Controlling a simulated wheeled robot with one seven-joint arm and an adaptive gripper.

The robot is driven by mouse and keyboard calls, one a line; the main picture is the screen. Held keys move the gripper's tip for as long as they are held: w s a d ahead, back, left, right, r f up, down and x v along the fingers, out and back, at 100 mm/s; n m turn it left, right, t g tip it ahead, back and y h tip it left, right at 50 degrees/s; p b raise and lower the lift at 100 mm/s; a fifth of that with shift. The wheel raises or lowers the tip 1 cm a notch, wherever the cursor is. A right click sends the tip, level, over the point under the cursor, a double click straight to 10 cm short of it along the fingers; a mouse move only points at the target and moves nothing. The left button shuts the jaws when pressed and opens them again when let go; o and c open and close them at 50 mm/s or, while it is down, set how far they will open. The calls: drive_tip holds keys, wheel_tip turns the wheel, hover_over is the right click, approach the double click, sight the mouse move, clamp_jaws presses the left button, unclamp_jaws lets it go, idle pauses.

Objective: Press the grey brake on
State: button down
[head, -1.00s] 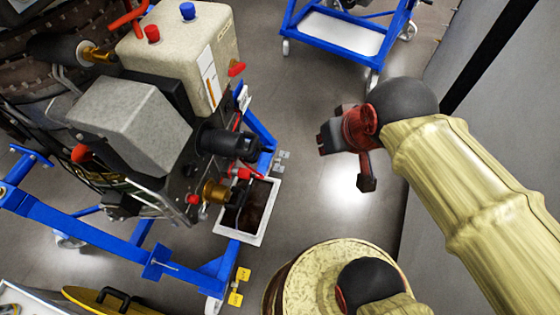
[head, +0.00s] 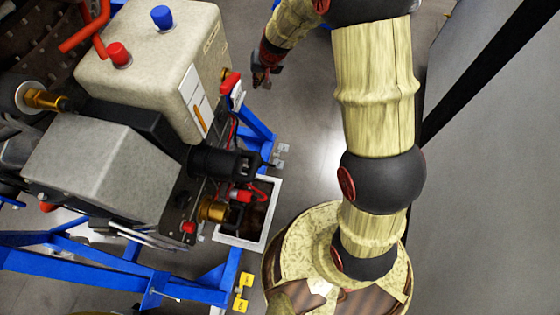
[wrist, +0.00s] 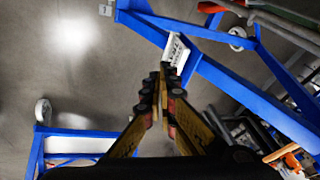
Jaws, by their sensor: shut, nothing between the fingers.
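The grey brake shows in the head view as two small grey pedals, the upper (head: 282,148) and the lower (head: 276,162), beside the blue stand leg (head: 258,130) near the floor. I cannot read which one is on. My gripper (head: 262,80) is at the top middle, above and a little left of these pedals in the picture. In the wrist view my gripper (wrist: 163,78) is shut and empty, its fingertips in front of a white label (wrist: 177,52) on a blue beam. I cannot make out the grey pedals for certain there.
Two yellow pedals (head: 244,287) are at the stand's near corner. A white-rimmed tray (head: 272,228) lies between the pedal pairs. The engine's pale box (head: 150,75) stands left of my gripper. Open floor lies right of the grey pedals, below my arm. Another blue stand (wrist: 75,133) shows lower left.

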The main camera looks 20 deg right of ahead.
wheel_tip(320, 180, down, 21)
drive_tip(key=w+d+m+h, duration=0.1)
drive_tip(key=w+m, duration=0.1)
drive_tip(key=m+g+h+b, duration=0.1)
drive_tip(key=g+h+b, duration=0.1)
drive_tip(key=b, duration=0.5)
hover_over(281, 162)
drive_tip(key=s+a+x, duration=0.1)
drive_tip(key=s+x, duration=0.1)
drive_tip(key=x, duration=1)
drive_tip(key=s+a+f+x, duration=0.1)
drive_tip(key=s+x, duration=0.2)
drive_tip(key=x, duration=1)
drive_tip(key=s+a+x, duration=0.1)
drive_tip(key=s+x, duration=0.1)
drive_tip(key=x, duration=1)
drive_tip(key=shift+s+a+f, duration=0.25)
drive_tip(key=shift+a+f, duration=0.15)
drive_tip(key=shift+f, duration=0.25)
drive_tip(key=shift+s+f, duration=0.1)
drive_tip(key=shift+f, duration=0.5)
drive_tip(key=shift+s, duration=0.15)
